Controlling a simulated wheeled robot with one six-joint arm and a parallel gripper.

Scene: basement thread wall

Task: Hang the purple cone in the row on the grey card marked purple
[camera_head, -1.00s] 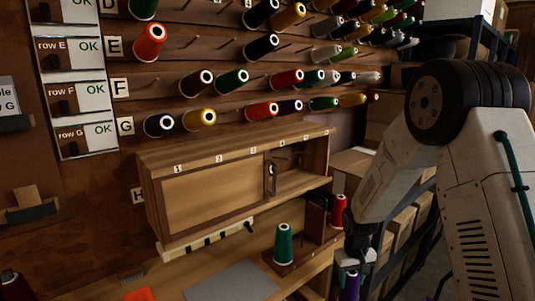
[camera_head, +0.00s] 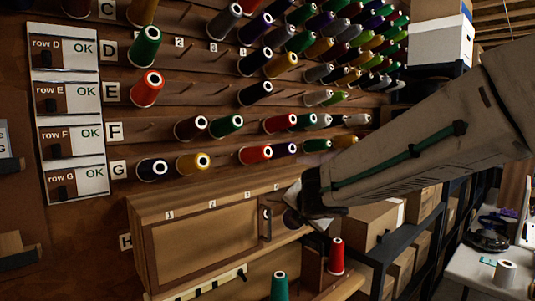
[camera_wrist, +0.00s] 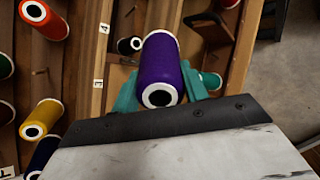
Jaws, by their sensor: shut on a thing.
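The purple cone (camera_wrist: 160,68) is in my gripper (camera_wrist: 165,88), between its teal fingers in the wrist view, with its white-ringed end toward the camera. In the head view my dark wrist (camera_head: 318,198) is in front of the wooden cabinet's right end, and the fingers and cone are mostly hidden there. The thread wall (camera_head: 215,95) has rows of pegs lettered C to G with cones of many colours. No grey card marked purple can be read now.
The wooden cabinet (camera_head: 205,243) stands below row G, with row H's label beside it. A red cone (camera_head: 336,257) and a green cone (camera_head: 279,287) stand low in front. Row cards marked OK (camera_head: 75,140) hang at the left. Boxes on shelving are at the right.

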